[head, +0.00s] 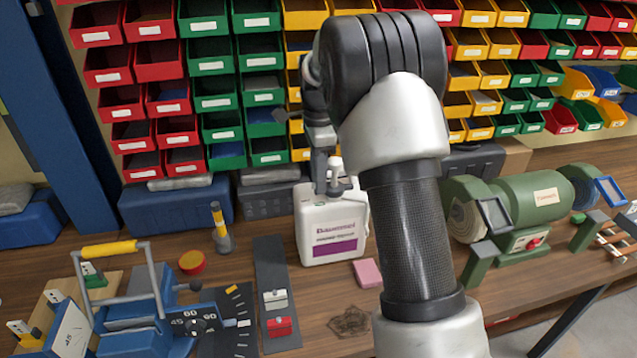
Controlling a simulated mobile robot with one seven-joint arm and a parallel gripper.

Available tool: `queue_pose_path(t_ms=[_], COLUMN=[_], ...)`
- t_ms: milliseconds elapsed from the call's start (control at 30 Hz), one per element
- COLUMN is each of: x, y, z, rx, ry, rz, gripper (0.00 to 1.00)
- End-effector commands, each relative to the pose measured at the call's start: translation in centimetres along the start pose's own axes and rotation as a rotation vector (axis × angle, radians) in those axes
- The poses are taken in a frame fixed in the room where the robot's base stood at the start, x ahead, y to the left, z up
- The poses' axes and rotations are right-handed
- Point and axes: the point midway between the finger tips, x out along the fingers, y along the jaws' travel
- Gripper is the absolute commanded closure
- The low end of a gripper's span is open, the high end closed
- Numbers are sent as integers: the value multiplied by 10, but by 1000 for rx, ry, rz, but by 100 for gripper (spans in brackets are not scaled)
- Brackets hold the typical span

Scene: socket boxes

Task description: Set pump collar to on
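A white jug (330,225) with a purple-banded label stands upright on the workbench in the middle of the view. Its light-coloured pump top (337,175) rises from the mouth, and the collar at its base is small and partly covered by my gripper, so I cannot make out its setting. My gripper (329,187) points down at the pump top from above. Its fingers are at or right beside the pump; I cannot tell whether they touch it or how far apart they are. My arm hides the area right of the jug.
A pink block (367,272) lies right of the jug's base. A green bench grinder (530,205) stands at the right. A blue tool with a yellow handle (109,249) is at the left front. Coloured bins (208,55) fill the back wall. Dark cases (178,204) stand behind.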

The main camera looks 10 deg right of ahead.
Motion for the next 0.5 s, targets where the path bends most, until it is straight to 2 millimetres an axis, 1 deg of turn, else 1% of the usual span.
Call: queue_pose_path(t_ms=[33,133,233,467,500], x=[6,14,16,17,17], y=[0,0,0,0,0], z=[0,0,0,0,0], rx=[0,0,0,0,0], ry=[0,0,0,0,0], rz=[2,2,1,0,0], gripper=[72,72,72,72,77])
